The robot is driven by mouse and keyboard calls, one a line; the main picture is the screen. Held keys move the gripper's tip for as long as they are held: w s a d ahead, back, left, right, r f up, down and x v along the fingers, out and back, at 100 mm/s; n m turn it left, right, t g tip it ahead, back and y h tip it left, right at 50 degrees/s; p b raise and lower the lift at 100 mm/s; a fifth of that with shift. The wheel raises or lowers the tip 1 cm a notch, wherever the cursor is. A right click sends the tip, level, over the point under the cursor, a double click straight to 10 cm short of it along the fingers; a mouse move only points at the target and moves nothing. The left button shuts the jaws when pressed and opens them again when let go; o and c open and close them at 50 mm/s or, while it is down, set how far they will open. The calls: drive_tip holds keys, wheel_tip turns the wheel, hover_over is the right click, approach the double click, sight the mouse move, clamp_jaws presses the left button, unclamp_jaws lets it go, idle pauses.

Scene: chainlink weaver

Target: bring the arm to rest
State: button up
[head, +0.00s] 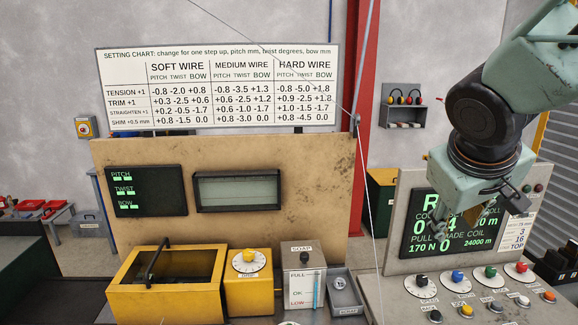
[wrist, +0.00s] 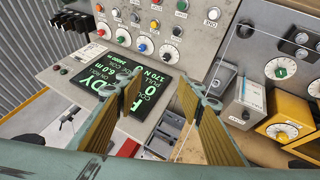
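My arm (head: 485,110) hangs in from the upper right in the head view, its wrist bent downward in front of the control panel. My gripper (wrist: 159,94) shows in the wrist view with its two tan-padded fingers well apart and nothing between them. The fingers stand in front of the lit green display (wrist: 142,88) and hide part of it. The same display (head: 428,215) in the head view is partly covered by my gripper. I cannot tell how far the fingertips are from the panel.
The sloped panel carries several knobs (head: 457,276). To its left stand a soap box (head: 304,262), a yellow dial box (head: 248,278) and a yellow open-topped box (head: 125,299). A thin wire (head: 366,185) runs down left of the panel. A setting chart (head: 218,85) stands behind.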

drive_tip(key=s+a+f+y+b, duration=0.1)
drive_tip(key=s+a, duration=0.3)
drive_tip(key=s, duration=0.4)
drive_tip(key=s+a+f+m+g+y+b, duration=0.1)
drive_tip(key=s+a+f+b, duration=0.2)
drive_tip(key=s, duration=0.6)
drive_tip(key=s+a+f+m+g+y+b, duration=0.1)
drive_tip(key=s+a+f+y+b, duration=0.1)
drive_tip(key=s+a, duration=0.4)
drive_tip(key=s+f, duration=0.1)
drive_tip(key=s, duration=0.2)
drive_tip(key=shift+f+b, duration=0.3)
drive_tip(key=shift+b, duration=0.1)
